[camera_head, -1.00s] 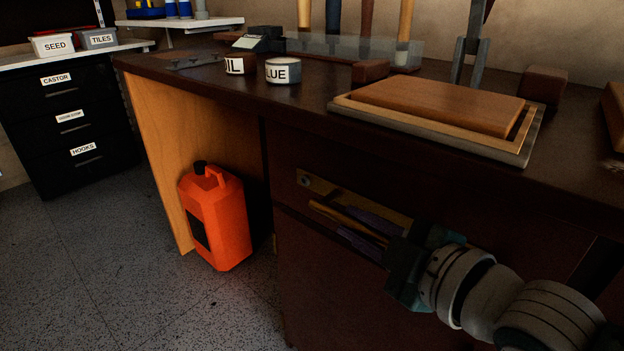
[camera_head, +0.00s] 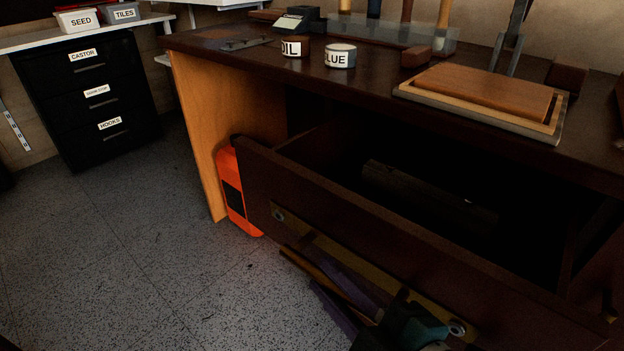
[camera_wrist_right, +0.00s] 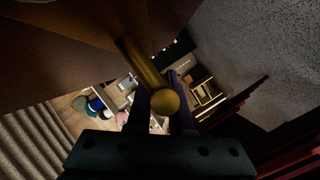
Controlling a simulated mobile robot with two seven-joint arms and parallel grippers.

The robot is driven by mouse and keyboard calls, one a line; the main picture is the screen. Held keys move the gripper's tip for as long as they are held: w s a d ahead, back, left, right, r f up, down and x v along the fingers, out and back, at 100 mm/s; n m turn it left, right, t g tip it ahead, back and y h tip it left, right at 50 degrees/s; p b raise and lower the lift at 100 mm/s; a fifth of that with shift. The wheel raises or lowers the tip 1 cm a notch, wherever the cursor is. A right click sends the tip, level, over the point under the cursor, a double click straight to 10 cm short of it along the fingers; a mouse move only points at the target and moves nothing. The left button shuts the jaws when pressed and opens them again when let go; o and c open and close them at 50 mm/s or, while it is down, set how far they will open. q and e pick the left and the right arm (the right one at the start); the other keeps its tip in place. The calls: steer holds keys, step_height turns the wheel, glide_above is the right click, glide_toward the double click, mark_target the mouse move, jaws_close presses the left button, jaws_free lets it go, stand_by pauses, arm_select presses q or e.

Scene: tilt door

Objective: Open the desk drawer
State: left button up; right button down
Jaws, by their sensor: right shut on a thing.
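The desk drawer (camera_head: 350,220) is pulled out from under the desk top, its dark wooden front toward me and its inside showing. A long brass handle (camera_head: 325,250) runs along the front, with a round fitting near each end. My right gripper (camera_head: 330,285) is at this handle, at the lower middle of the head view. Its purple fingers are shut on the handle. In the right wrist view, the brass handle (camera_wrist_right: 165,102) shows end-on between the fingers. My left gripper is not in view.
The desk top (camera_head: 370,85) holds an oil tin (camera_head: 295,47), a glue tin (camera_head: 340,56) and a wooden board on a tray (camera_head: 484,92). An orange canister (camera_head: 232,192) stands partly hidden behind the drawer's left end. The floor to the left is clear.

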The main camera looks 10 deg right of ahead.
steer(key=shift+s+a, duration=0.6)
steer(key=shift+a, duration=0.1)
steer(key=c, duration=0.8)
jaws_free()
steer(key=p+v, duration=0.3)
steer(key=v, duration=0.7)
